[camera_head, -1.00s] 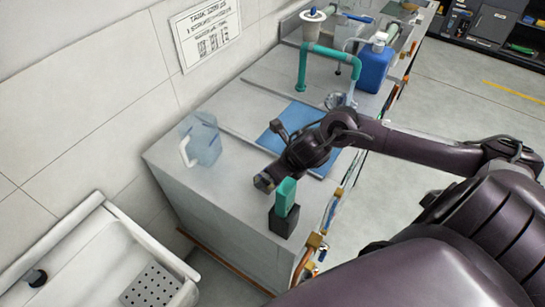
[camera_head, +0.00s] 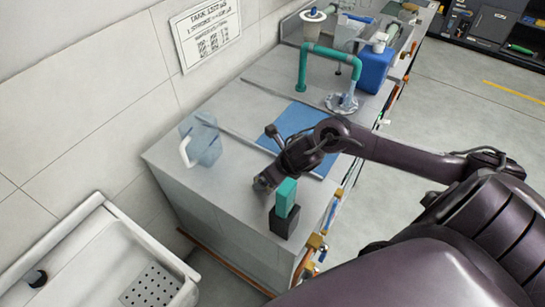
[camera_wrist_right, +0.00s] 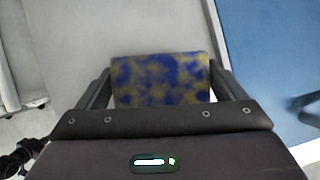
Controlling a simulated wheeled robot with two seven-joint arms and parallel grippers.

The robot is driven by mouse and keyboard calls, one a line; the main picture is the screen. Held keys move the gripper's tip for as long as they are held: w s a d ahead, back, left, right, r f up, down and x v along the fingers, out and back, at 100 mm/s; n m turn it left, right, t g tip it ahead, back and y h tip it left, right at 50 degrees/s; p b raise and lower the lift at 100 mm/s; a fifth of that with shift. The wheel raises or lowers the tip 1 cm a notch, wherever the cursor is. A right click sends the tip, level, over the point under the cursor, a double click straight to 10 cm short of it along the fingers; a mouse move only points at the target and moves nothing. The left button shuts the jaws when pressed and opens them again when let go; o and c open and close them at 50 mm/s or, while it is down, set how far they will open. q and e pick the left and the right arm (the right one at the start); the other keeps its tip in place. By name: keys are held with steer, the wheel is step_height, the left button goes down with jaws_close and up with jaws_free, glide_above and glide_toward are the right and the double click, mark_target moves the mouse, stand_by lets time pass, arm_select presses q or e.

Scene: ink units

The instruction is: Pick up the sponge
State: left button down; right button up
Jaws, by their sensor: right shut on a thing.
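A block mottled blue and yellow, which I take to be the sponge (camera_wrist_right: 160,80), sits between the two fingers of my right gripper in the right wrist view. The gripper is shut on it. In the head view my right gripper (camera_head: 263,183) is low over the near end of the grey counter, just left of a teal block (camera_head: 287,196) that stands on a dark box (camera_head: 284,222). The sponge cannot be made out there. My left gripper is not in view.
A clear jug (camera_head: 203,140) with a white handle stands left of the gripper. A blue mat (camera_head: 298,119) lies behind it. Farther back are a teal pipe (camera_head: 303,66), a blue container (camera_head: 375,69) and a clear dish (camera_head: 342,104). A white sink (camera_head: 95,240) is at lower left.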

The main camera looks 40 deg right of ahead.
step_height(320, 180, up, 20)
steer(key=p, duration=0.2)
stand_by(0.4)
